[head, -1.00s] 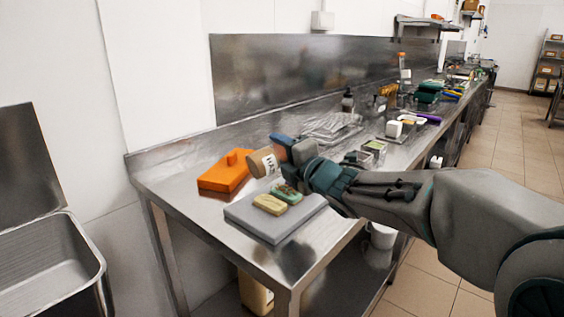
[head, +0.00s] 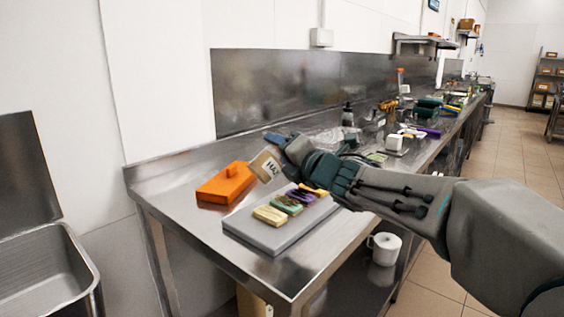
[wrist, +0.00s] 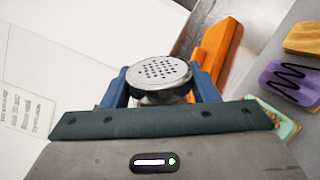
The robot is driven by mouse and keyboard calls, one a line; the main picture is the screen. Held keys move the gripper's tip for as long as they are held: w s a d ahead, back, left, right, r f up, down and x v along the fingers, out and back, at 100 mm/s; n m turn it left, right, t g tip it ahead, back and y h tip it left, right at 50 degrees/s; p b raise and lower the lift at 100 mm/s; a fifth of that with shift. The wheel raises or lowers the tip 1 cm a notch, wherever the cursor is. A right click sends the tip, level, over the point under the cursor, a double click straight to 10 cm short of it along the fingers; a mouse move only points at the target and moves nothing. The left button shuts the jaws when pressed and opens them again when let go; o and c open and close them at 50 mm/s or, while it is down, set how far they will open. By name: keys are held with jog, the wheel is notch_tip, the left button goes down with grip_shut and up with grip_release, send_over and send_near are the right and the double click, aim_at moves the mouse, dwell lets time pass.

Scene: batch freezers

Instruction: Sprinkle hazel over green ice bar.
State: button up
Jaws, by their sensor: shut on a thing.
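My gripper (head: 280,146) is shut on a tan shaker whose label starts with HAZ (head: 267,166). The shaker is tilted, between the orange box and the bars. The wrist view shows its perforated metal lid (wrist: 161,72) between my two blue fingers. The green ice bar (head: 287,204) lies on a grey board, below and right of the shaker, with brown bits on its top. In the wrist view the green bar (wrist: 284,120) is partly hidden behind my gripper.
The grey board (head: 258,238) also holds a pale yellow bar (head: 269,215), a purple bar with dark zigzag (wrist: 291,84) and an orange-yellow bar (wrist: 304,38). The table's front left is clear.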

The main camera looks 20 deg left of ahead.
jog(key=shift+r, duration=0.2)
jog(key=shift+n, duration=0.3)
jog(key=shift+r+n+b, duration=0.5)
jog(key=shift+r+n, duration=0.15)
jog(key=shift+n, duration=0.45)
jog(key=shift+r+n+b, duration=0.45)
jog(key=shift+r+n, duration=0.15)
jog(key=shift+n, duration=0.5)
jog(key=n+b, duration=0.1)
jog(key=n, duration=0.2)
jog(key=shift+r+b, duration=0.4)
jog(key=n, duration=0.1)
jog(key=r+n+b, duration=0.1)
jog(key=n, duration=0.1)
jog(key=shift+r, duration=0.1)
